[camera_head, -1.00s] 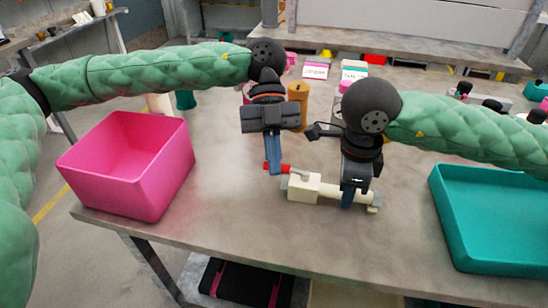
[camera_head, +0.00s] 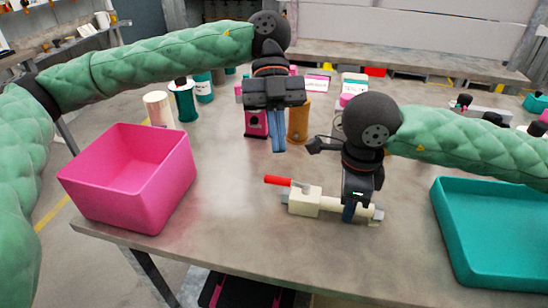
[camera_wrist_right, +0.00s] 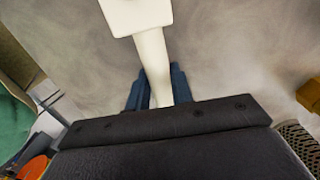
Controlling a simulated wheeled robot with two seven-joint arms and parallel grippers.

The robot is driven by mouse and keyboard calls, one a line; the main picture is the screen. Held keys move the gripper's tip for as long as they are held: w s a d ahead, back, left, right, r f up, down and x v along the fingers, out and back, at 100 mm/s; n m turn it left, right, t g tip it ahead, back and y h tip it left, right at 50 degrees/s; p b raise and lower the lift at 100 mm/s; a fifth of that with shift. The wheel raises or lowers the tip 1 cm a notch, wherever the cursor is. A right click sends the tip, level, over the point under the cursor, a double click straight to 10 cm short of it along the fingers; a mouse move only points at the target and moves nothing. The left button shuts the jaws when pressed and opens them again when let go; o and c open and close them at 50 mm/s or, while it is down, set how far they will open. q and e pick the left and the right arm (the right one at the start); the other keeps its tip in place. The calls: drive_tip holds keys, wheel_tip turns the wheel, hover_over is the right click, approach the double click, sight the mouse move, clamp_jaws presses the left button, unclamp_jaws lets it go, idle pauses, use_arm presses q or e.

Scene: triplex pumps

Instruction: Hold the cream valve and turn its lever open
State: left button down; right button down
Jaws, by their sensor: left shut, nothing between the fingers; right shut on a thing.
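The cream valve (camera_head: 306,201) lies on the table near its front edge, with a blocky body and a pipe running right. Its red lever (camera_head: 279,180) points left from the top of the body. My right gripper (camera_head: 349,212) is shut on the valve's pipe, right of the body. In the right wrist view the cream pipe (camera_wrist_right: 154,62) runs between the blue fingers (camera_wrist_right: 156,90); the lever is out of that view. My left gripper (camera_head: 278,145) is shut and empty, pointing down above the table, behind the lever and apart from it.
A pink bin (camera_head: 125,180) stands at the left and a teal tray (camera_head: 490,235) at the right front. Behind my left gripper stand an orange-brown cylinder (camera_head: 299,120) and a pink-and-black part (camera_head: 256,124). The table between the bin and the valve is clear.

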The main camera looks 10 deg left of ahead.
idle(0.3)
drive_tip(key=c, duration=1.1)
unclamp_jaws()
drive_tip(key=shift+c, duration=0.2)
